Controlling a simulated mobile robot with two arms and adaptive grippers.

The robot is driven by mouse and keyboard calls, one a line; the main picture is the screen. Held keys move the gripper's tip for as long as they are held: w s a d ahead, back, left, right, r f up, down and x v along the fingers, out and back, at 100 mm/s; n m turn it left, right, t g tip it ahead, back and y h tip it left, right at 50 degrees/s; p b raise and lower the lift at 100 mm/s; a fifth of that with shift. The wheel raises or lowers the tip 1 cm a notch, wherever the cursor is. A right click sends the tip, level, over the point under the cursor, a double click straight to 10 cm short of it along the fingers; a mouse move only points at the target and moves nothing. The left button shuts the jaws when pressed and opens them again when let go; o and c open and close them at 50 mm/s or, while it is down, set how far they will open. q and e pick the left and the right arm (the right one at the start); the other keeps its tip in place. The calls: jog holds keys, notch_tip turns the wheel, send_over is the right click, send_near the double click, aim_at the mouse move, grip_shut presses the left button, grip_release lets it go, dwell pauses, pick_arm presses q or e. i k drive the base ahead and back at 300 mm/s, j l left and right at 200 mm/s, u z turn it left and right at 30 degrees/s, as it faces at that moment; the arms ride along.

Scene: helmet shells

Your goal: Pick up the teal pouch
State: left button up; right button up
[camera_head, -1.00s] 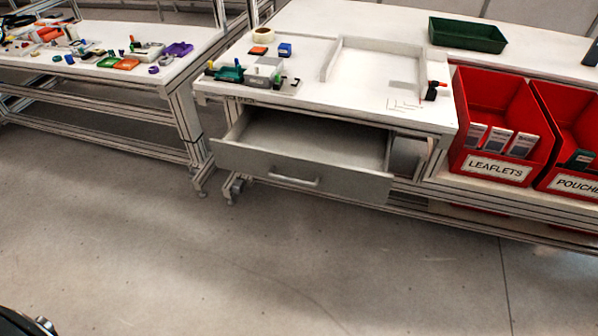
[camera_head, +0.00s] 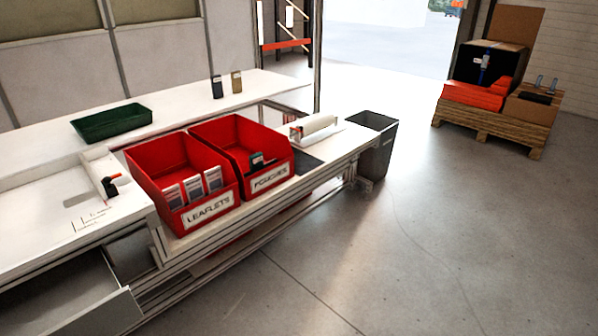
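The red bin labelled POUCHES (camera_head: 228,134) stands on the workbench beside the red bin labelled LEAFLETS (camera_head: 155,157). A small dark teal or black pouch (camera_head: 258,161) with a pale mark stands near the front of the POUCHES bin, partly hidden by its front wall. Its exact colour is hard to tell. Neither of my grippers is in the head view.
A green tray (camera_head: 112,123) lies on the rear shelf, with two small upright items near its right end. An open drawer (camera_head: 85,305) juts out at lower left. A grey waste bin (camera_head: 377,150) stands at the bench's right end. A loaded pallet (camera_head: 487,125) stands farther right. The floor in front is clear.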

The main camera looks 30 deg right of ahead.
aim_at(256, 161)
jog(key=z, duration=0.7)
jog(key=i+l, duration=0.25)
jog(key=i+l+u, duration=0.15)
jog(key=i+l, duration=0.35)
jog(key=l, duration=0.3)
jog(key=i+l+u, duration=0.15)
jog(key=i+l, duration=0.35)
jog(key=l, duration=0.25)
jog(key=u, duration=0.05)
